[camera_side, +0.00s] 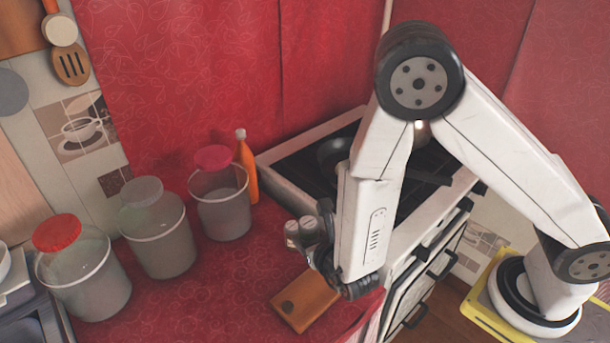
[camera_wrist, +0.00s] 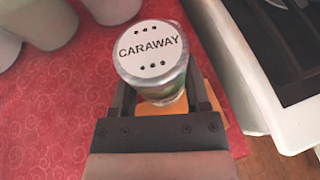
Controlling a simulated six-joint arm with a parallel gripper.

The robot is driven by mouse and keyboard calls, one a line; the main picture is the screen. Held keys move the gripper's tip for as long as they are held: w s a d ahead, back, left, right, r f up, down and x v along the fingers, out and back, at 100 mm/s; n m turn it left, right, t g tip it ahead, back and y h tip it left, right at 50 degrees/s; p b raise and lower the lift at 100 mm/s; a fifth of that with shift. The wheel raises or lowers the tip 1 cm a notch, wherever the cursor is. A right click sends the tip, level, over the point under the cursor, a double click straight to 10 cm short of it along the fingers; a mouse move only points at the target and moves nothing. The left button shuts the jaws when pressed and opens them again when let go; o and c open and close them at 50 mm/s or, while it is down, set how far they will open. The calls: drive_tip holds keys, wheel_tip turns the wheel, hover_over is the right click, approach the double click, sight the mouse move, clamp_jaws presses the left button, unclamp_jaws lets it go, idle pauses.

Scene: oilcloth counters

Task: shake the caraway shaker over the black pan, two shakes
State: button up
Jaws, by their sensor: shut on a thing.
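The caraway shaker (camera_wrist: 152,50) has a silver cap marked CARAWAY with small holes, and its cap faces the camera in the wrist view. My gripper (camera_wrist: 160,90) is shut on it, with one dark finger on each side. In the side view my gripper (camera_side: 312,240) is low over the red counter, near the wooden board; the shaker is hard to make out there. I cannot tell whether its base touches the board. The black pan (camera_side: 332,153) sits on the stove behind my arm, which hides part of it.
The wooden board (camera_side: 300,305) lies at the counter's front edge. Several lidded tubs, including a pink-lidded one (camera_side: 222,205), stand left of my gripper. An orange bottle (camera_side: 247,172) stands behind. The stove's pale rim (camera_side: 285,185) borders the counter.

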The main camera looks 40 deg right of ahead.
drive_tip(key=w+d+r+n+g, duration=0.1)
drive_tip(key=w+d+r, duration=0.2)
drive_tip(key=d, duration=0.7)
drive_tip(key=w+d+r+n+g+h, duration=0.1)
drive_tip(key=w+d+r, duration=0.2)
drive_tip(key=d, duration=0.7)
drive_tip(key=w+d+r+n+g+h, duration=0.1)
drive_tip(key=w+d+r, duration=0.3)
drive_tip(key=d, duration=0.6)
drive_tip(key=shift+w+d, duration=0.35)
drive_tip(key=shift+w, duration=0.35)
drive_tip(key=shift+f, duration=0.1)
drive_tip(key=shift+s+d+f+n+g+h, duration=0.2)
drive_tip(key=shift+f+n+g+h, duration=0.3)
drive_tip(key=shift+f, duration=0.3)
drive_tip(key=shift+s+d+f+n+g+h, duration=0.15)
drive_tip(key=shift+f+n+g+h, duration=0.35)
drive_tip(key=shift+f, duration=0.35)
drive_tip(key=shift+s+d+f+n+g+h, duration=0.2)
drive_tip(key=shift+f+n+g+h, duration=0.25)
drive_tip(key=shift+f, duration=0.35)
drive_tip(key=shift+s+d+r+n+g+h, duration=0.1)
drive_tip(key=shift+r+n+g+h, duration=0.75)
drive_tip(key=shift+n+h, duration=0.3)
drive_tip(key=shift+s+d+r+n+g+h, duration=0.1)
drive_tip(key=shift+r+n+g+h, duration=0.7)
drive_tip(key=shift+n+h, duration=0.25)
